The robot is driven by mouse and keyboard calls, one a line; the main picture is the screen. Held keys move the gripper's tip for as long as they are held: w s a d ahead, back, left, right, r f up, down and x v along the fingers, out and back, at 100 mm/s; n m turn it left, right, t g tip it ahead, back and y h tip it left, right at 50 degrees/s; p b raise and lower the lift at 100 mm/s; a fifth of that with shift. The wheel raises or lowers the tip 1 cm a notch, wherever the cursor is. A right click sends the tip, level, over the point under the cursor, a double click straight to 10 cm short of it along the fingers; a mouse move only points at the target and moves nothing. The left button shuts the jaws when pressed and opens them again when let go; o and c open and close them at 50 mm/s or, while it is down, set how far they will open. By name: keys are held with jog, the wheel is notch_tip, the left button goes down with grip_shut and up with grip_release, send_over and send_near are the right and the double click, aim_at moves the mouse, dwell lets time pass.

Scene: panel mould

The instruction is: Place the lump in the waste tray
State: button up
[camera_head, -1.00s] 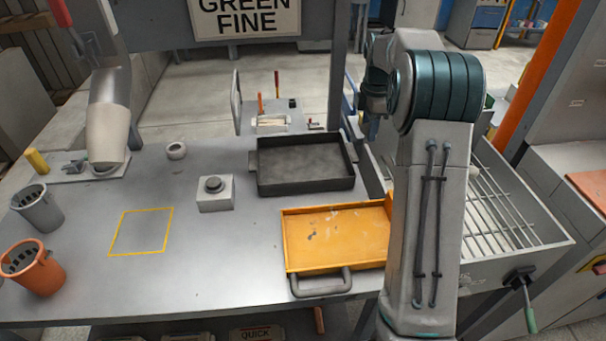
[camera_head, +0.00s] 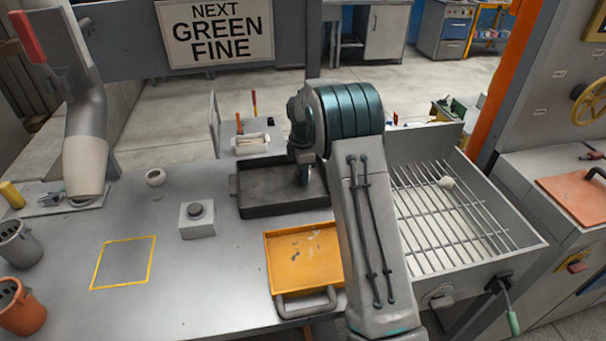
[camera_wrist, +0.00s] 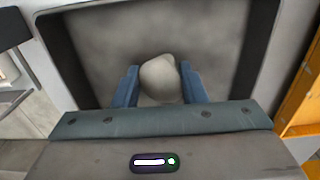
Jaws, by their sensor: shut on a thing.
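My gripper (camera_wrist: 159,70) is shut on a pale, rounded lump (camera_wrist: 160,82), which sits between its two blue fingers in the wrist view. The dark tray (camera_head: 285,209) stands at the back of the bench. Its grey floor (camera_wrist: 100,55) fills most of the wrist view behind the lump, so the lump is over or in front of this tray. I cannot tell the height of the lump above the floor. In the head view my gripper (camera_head: 303,176) is at the dark tray and the lump is hidden. No label shows which tray is for waste.
An orange tray (camera_head: 285,250) with a handle lies in front of the dark tray, beside my arm. A barred grate (camera_head: 450,225) at right bears another pale piece (camera_head: 446,182). A button box (camera_head: 197,222) and a yellow-outlined square (camera_head: 124,264) are at left.

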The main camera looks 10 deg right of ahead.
jog(key=shift+f, duration=0.85)
jog(key=shift+f, duration=0.2)
jog(key=o, duration=1)
jog(key=shift+o, duration=0.2)
jog(key=shift+r, duration=0.15)
